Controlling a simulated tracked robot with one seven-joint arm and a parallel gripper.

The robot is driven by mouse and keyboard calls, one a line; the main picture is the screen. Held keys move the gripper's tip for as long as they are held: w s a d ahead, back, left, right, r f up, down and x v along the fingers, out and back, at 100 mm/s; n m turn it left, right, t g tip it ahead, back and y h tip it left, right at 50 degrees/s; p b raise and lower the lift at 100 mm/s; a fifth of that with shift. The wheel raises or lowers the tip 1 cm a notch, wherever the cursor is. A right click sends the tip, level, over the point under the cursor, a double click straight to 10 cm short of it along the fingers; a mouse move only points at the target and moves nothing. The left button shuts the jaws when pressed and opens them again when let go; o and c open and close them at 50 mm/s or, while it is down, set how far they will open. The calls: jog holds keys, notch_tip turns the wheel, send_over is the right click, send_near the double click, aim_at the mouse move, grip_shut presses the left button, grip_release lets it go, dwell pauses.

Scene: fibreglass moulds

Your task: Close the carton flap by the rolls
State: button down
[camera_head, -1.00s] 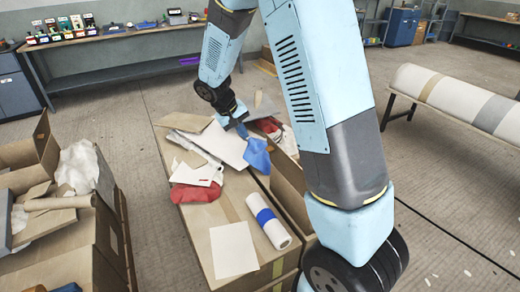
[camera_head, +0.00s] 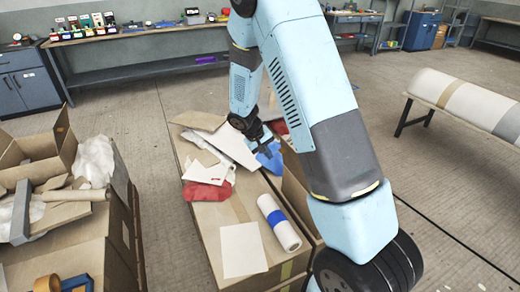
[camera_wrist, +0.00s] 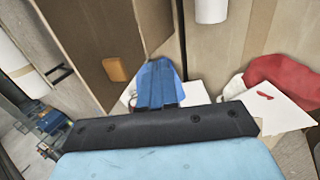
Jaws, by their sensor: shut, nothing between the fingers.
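A long brown carton (camera_head: 230,218) stands in front of me, its top covered with loose items. Along its right side a brown cardboard flap (camera_head: 292,190) stands raised; it shows as a tall tilted panel in the wrist view (camera_wrist: 80,40), with an orange patch on it. My gripper (camera_head: 264,150) is low over the carton's far part, beside the flap. In the wrist view my gripper (camera_wrist: 160,85) is shut and empty, against a blue patch. Whether it touches the flap cannot be told. My arm hides part of the flap's far end.
A white roll with a blue band (camera_head: 280,222), a pale sheet (camera_head: 243,250) and a red bag (camera_head: 207,191) lie on the carton. An open carton (camera_head: 105,235) full of scrap stands at left. A large white roll (camera_head: 470,100) rests on a stand at right. Floor between is clear.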

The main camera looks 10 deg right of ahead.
jog(key=shift+w+d+r, duration=0.15)
jog(key=shift+d+r, duration=0.05)
jog(key=shift+d, duration=0.55)
jog(key=shift+w+d+r, duration=0.1)
jog(key=shift+d+r, duration=0.05)
jog(key=shift+d, duration=0.55)
